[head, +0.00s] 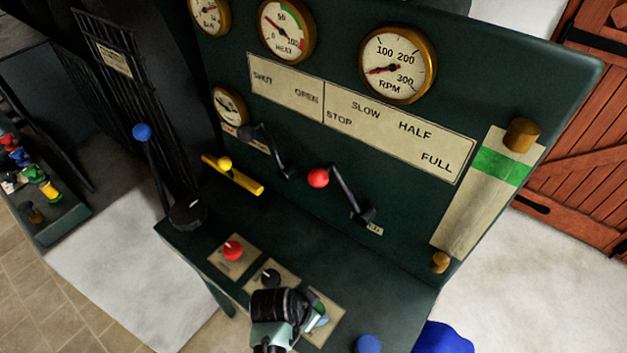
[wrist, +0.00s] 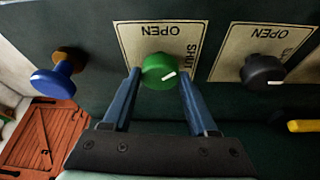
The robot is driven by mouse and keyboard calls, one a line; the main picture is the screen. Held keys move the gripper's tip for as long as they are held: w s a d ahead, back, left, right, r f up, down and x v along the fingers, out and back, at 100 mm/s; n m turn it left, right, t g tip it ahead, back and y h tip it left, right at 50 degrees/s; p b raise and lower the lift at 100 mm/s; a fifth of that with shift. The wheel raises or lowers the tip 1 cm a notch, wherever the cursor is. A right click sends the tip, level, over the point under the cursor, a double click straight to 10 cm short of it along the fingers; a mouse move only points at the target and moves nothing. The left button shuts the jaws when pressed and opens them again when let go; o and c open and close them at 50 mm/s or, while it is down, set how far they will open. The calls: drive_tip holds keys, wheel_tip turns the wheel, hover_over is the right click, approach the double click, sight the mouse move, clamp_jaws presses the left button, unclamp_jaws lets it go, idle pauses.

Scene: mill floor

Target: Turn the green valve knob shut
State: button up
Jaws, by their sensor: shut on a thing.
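The green valve knob (wrist: 156,72) sits on a cream plate (wrist: 128,38) marked OPEN and SHUT. My gripper (wrist: 160,78) has its two blue fingers on either side of the knob, shut on it.
A black knob (wrist: 262,72) and a blue knob (wrist: 55,80) flank the green one. A red knob (head: 232,250) is further left on the ledge. A red-balled lever (head: 318,178), a yellow T-handle (head: 232,176) and a blue-balled lever (head: 142,132) stand beyond.

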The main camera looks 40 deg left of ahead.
drive_tip(key=m, duration=0.2)
drive_tip(key=m+h+b, duration=0.1)
drive_tip(key=m, duration=0.1)
drive_tip(key=shift+a+g+h, duration=0.15)
drive_tip(key=shift+g+h, duration=0.15)
drive_tip(key=shift+w+m+g+h+b, duration=0.1)
drive_tip(key=shift+m+g+h+b, duration=0.35)
drive_tip(key=shift+m, duration=1.25)
drive_tip(key=o, duration=1.4)
drive_tip(key=shift+r, duration=0.1)
drive_tip(key=v, duration=1.2)
drive_tip(key=shift+a+r+b, duration=0.2)
drive_tip(key=shift+r+b, duration=0.15)
drive_tip(key=shift+b, duration=0.05)
